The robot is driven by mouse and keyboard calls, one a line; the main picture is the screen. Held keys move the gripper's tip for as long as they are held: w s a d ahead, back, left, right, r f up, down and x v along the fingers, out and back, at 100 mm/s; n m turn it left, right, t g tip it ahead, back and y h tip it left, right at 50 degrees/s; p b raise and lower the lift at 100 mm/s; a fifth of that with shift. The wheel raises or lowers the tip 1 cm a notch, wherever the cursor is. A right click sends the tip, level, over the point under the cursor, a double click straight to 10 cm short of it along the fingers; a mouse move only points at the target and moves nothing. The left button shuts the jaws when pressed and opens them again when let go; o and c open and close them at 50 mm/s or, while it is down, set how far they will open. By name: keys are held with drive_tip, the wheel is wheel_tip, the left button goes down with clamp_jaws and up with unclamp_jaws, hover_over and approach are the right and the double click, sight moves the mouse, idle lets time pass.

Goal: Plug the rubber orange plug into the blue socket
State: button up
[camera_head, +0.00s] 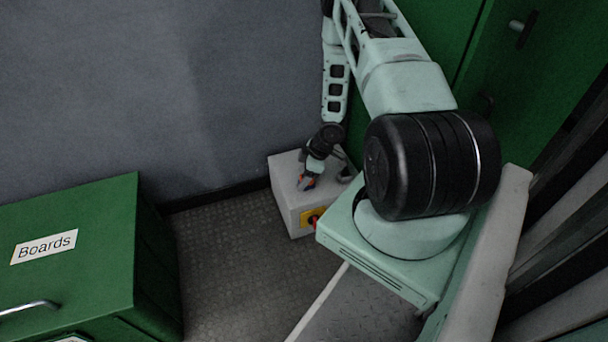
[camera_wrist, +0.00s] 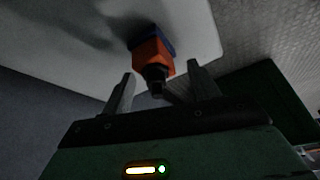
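The orange plug (camera_wrist: 153,54) has a black rear end and stands against the blue socket (camera_wrist: 139,34) on the pale box. Orange and blue touch in the wrist view; how deep the plug sits cannot be told. In the head view the orange plug (camera_head: 309,182) is small and partly covered by my gripper (camera_head: 311,176), which points down over the box top. In the wrist view my gripper (camera_wrist: 160,69) is open. Its two fingers stand apart on either side of the plug's black rear end, with visible gaps on both sides.
The pale grey box (camera_head: 289,208) stands on the floor by the wall, with a yellow panel and red switch (camera_head: 313,217) on its front. A green cabinet (camera_head: 75,255) labelled "Boards" is at left. Green doors (camera_head: 545,75) stand at right. Patterned floor (camera_head: 225,245) between is clear.

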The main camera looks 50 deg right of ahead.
drive_tip(key=p+v, duration=0.9)
drive_tip(key=v, duration=0.8)
drive_tip(key=shift+r, duration=0.15)
drive_tip(key=shift+s, duration=0.15)
